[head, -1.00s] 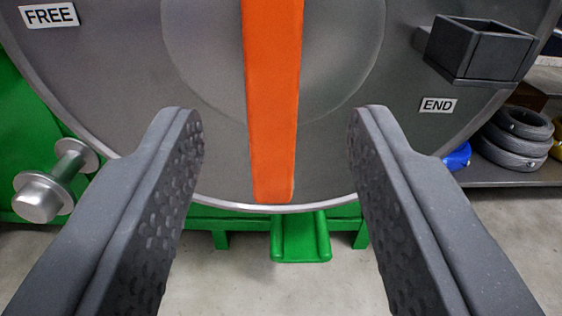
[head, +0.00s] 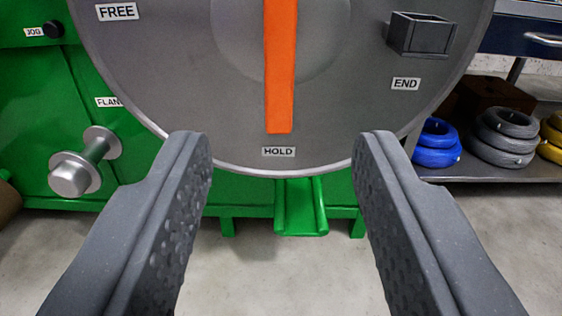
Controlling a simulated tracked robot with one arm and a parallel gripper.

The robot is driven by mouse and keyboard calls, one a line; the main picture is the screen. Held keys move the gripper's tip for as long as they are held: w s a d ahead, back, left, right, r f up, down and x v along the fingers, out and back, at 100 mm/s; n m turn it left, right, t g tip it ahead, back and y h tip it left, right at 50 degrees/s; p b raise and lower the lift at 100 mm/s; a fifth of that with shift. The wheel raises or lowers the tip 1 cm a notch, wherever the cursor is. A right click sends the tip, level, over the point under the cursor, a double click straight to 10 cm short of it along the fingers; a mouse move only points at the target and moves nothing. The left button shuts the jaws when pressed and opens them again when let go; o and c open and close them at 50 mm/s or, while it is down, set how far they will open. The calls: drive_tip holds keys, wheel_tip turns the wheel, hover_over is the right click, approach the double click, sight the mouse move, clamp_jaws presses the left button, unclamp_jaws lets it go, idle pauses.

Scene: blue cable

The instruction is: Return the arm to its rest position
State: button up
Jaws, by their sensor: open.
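My gripper (head: 281,145) is open and empty, its two dark grey padded fingers wide apart in the lower half of the head view. Ahead of it is a large grey disc (head: 160,70) with an orange bar (head: 280,80) pointing down at a HOLD label (head: 278,152). The fingertips appear just below and beside the disc's lower rim, apart from the orange bar. The rest of my arm is not in view.
A green machine body (head: 40,90) with a JOG knob (head: 53,29) and a metal spool-like fitting (head: 85,165) stands at left. A blue coil (head: 437,143) and grey coils (head: 503,135) lie on a shelf at right. Bare floor shows below.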

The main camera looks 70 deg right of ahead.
drive_tip(key=w+a+r+t+y, duration=0.3)
drive_tip(key=w+a+r+y, duration=0.1)
drive_tip(key=w+r, duration=0.45)
drive_tip(key=w+a+r+t+y, duration=0.2)
drive_tip(key=w+a+r+y, duration=0.25)
drive_tip(key=w+r, duration=0.45)
drive_tip(key=w+a+r+n+t+y, duration=0.1)
drive_tip(key=a+r+n+t+y, duration=0.15)
drive_tip(key=r, duration=1.05)
drive_tip(key=a+r+n+t+y, duration=0.2)
drive_tip(key=r+y, duration=0.2)
drive_tip(key=r, duration=0.9)
drive_tip(key=s+d+r+n+y, duration=0.1)
drive_tip(key=s+r+n+y, duration=0.15)
drive_tip(key=s+r, duration=0.65)
drive_tip(key=s+r+n+y, duration=0.25)
drive_tip(key=s+r, duration=0.25)
drive_tip(key=r, duration=0.8)
drive_tip(key=s+d+r+n+h, duration=0.1)
drive_tip(key=s+d+r, duration=0.2)
drive_tip(key=s, duration=0.3)
drive_tip(key=s+d+r+n+g+h, duration=0.1)
drive_tip(key=s+d+r, duration=0.1)
drive_tip(key=s, duration=0.5)
drive_tip(key=s+d+r+n+h, duration=0.1)
drive_tip(key=s+d+r, duration=0.2)
drive_tip(key=s, duration=0.4)
drive_tip(key=shift+s+d+r+g+h, duration=0.2)
drive_tip(key=shift+d+r+g+h, duration=0.1)
drive_tip(key=shift+d+r+g, duration=0.1)
